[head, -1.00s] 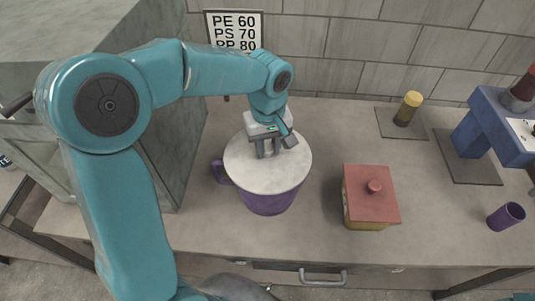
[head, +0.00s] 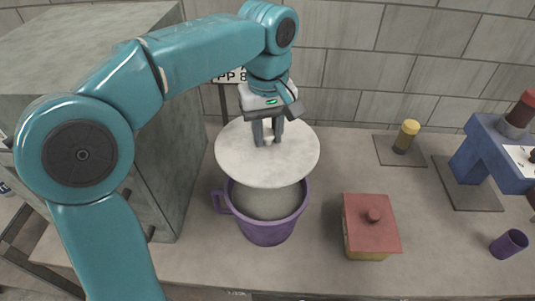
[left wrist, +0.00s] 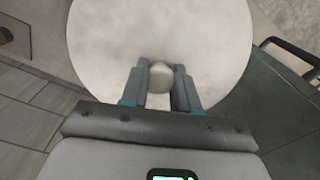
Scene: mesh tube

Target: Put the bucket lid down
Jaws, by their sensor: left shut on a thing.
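The bucket lid (head: 240,165) is a round, pale grey disc with a small knob. My left gripper (head: 267,141) is shut on the lid's knob and holds the lid level in the air above the bucket. The lid (left wrist: 110,40) and its knob (left wrist: 160,80) between the fingers (left wrist: 160,88) also show in the left wrist view. The purple bucket (head: 266,232) stands upright on the bench with its handle to the left. Its mouth is open towards me and its grey inside shows; the lid hides its back rim. My right gripper is not in view.
A red-lidded box (head: 371,224) stands on the bench (head: 325,180) right of the bucket. A yellow-capped jar (head: 407,136), a blue machine (head: 480,150) and a small purple cup (head: 509,244) are farther right. A grey cabinet (head: 170,150) stands close on the left. Bench between bucket and box is clear.

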